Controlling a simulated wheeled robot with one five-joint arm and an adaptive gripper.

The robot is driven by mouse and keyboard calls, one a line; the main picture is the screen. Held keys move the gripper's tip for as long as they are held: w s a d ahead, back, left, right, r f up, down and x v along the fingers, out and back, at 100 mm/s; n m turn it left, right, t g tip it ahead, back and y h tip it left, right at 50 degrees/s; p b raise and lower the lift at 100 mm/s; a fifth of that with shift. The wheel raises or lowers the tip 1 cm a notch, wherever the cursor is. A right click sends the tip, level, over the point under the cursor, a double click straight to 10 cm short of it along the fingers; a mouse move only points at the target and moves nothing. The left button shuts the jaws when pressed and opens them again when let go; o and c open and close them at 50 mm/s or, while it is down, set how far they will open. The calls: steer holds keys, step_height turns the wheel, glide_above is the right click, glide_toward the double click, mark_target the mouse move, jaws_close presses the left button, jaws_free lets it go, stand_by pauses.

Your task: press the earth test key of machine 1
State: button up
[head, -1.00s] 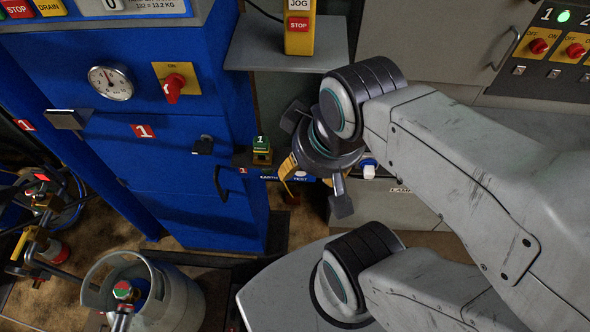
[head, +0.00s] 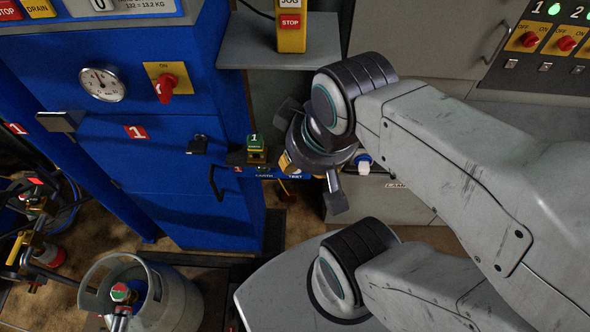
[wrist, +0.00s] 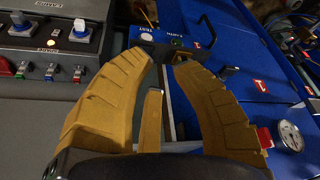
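Machine 1 is the blue cabinet (head: 165,215) with red "1" plates; it also shows in the wrist view (wrist: 240,65). A blue "EARTH TEST" label (head: 264,174) sits low beside the cabinet, partly behind my gripper. In the wrist view this label (wrist: 147,30) reads upside down, just beyond my fingertips. A small pale round key (wrist: 147,38) shows beside its "TEST" end, partly hidden by a dark tip. I cannot tell whether the tips touch the panel.
A green-topped "1" block (head: 255,143) stands left of my gripper. A white-and-blue knob (head: 363,163) is close on its right. A grey shelf (head: 240,45) with a yellow jog box (head: 291,30) is above. A grey cylinder (head: 175,300) stands at lower left.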

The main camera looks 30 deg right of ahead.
jaws_close()
steer(key=shift+c, duration=1.9)
jaws_free()
